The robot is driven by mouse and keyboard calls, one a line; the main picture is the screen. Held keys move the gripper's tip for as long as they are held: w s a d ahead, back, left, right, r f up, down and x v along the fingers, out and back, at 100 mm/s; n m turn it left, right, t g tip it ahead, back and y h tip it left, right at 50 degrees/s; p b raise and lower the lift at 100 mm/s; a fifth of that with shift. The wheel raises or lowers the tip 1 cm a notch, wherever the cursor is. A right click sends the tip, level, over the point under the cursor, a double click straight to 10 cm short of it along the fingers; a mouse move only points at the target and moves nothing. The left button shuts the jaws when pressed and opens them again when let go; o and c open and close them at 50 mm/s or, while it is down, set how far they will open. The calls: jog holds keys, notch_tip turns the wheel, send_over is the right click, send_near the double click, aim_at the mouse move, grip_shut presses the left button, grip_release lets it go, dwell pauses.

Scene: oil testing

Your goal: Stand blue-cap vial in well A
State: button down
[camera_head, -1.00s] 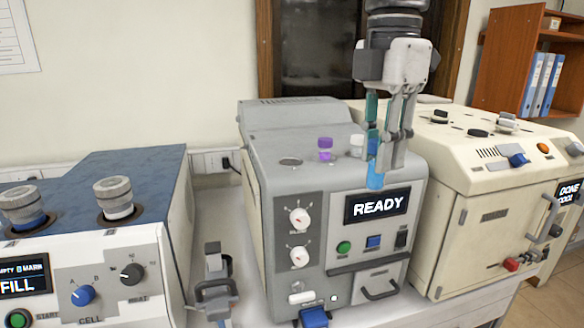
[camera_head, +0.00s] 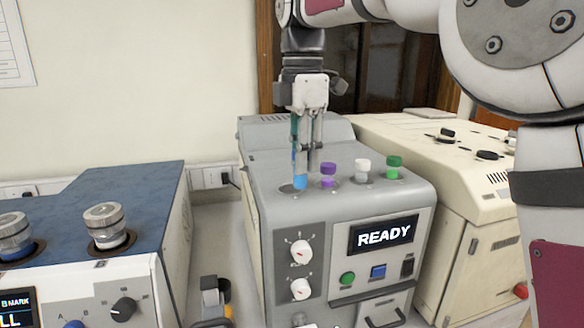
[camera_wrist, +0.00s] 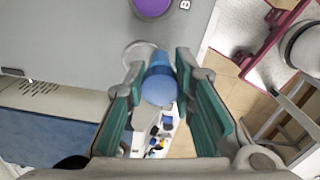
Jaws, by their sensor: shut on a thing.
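The blue-cap vial (camera_head: 300,183) is between the fingers of my gripper (camera_head: 302,170), which points down over the grey machine (camera_head: 262,160). In the wrist view the blue cap (camera_wrist: 158,88) sits between the green finger pads. The leftmost well (camera_head: 286,188) is right by the vial's lower end. Its pale ring shows in the wrist view (camera_wrist: 136,52), partly behind the vial and off to its upper left. I cannot tell whether the vial's lower end touches the rim. The well's letter is not readable; a "B" stands near the purple cap (camera_wrist: 152,5).
Vials with purple (camera_head: 328,168), white (camera_head: 363,165) and green (camera_head: 393,162) caps stand in a row to the right; the purple one is close to my fingers. A blue-topped machine (camera_head: 120,190) is at left and a cream machine (camera_head: 450,185) at right.

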jog(key=a+f, duration=0.1)
jog(key=w+a+f+p, duration=0.1)
jog(key=f, duration=0.1)
jog(key=shift+w+p, duration=0.1)
jog(key=shift+p, duration=0.2)
jog(key=shift+w+f, duration=0.1)
jog(key=shift+f, duration=0.3)
jog(key=shift+f, duration=0.1)
jog(key=c, duration=1.4)
grip_release()
jog(key=shift+o, duration=0.2)
notch_tip(320, 180, up, 12)
jog(key=b, duration=0.2)
